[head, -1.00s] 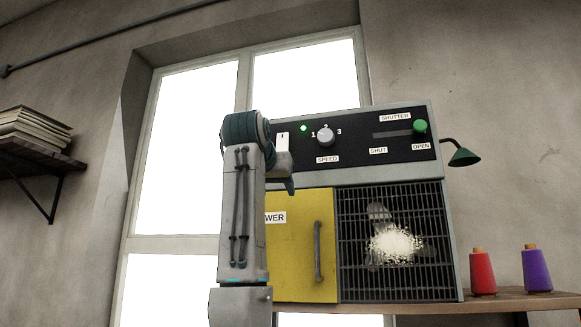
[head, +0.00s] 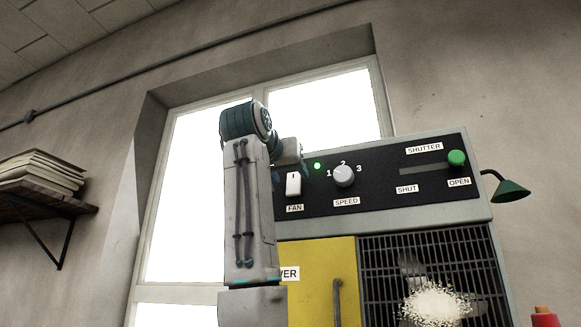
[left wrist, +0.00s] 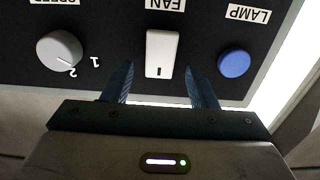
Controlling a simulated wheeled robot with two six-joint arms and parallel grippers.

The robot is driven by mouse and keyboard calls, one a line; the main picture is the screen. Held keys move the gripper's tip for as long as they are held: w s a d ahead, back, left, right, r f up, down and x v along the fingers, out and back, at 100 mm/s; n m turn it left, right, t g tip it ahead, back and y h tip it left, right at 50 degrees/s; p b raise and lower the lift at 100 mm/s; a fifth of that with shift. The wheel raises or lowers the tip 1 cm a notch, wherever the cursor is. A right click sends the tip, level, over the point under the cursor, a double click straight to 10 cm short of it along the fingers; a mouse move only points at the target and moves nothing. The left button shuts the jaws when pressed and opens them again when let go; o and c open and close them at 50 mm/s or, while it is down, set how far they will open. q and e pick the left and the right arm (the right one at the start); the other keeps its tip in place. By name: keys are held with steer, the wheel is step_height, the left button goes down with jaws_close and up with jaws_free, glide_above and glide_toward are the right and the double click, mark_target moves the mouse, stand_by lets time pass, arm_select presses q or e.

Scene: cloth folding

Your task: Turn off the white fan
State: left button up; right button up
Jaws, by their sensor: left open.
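The white FAN rocker switch (head: 293,185) is on the black control panel (head: 420,201), above its FAN label. In the left wrist view the switch (left wrist: 162,55) appears upside down, with a dark mark on one end. My left gripper (left wrist: 162,87) is open, its blue fingers on either side of the line to the switch. I cannot tell whether they touch the panel. A green light (head: 317,166) is lit beside the switch. My right gripper is not in view.
A grey speed knob (head: 344,176) sits close to the switch. A blue LAMP button (left wrist: 234,63) is on its other side. The green shutter knob (head: 457,158) is at OPEN. A yellow door (head: 318,285) is below. A bookshelf (head: 45,199) is at the left.

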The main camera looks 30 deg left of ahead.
arm_select(q)
steer(key=shift+x, duration=0.85)
steer(key=shift+s+r, duration=0.1)
steer(key=shift+c, duration=0.2)
steer(key=c, duration=0.9)
steer(key=shift+f, duration=0.25)
steer(key=shift+c, duration=0.2)
steer(key=t+b, duration=0.2)
steer(key=b, duration=0.1)
steer(key=shift+f+y+b, duration=0.3)
steer(key=shift+f, duration=0.1)
steer(key=shift+r+t+b, duration=0.15)
steer(key=shift+t+b, duration=0.2)
steer(key=shift+t, duration=0.35)
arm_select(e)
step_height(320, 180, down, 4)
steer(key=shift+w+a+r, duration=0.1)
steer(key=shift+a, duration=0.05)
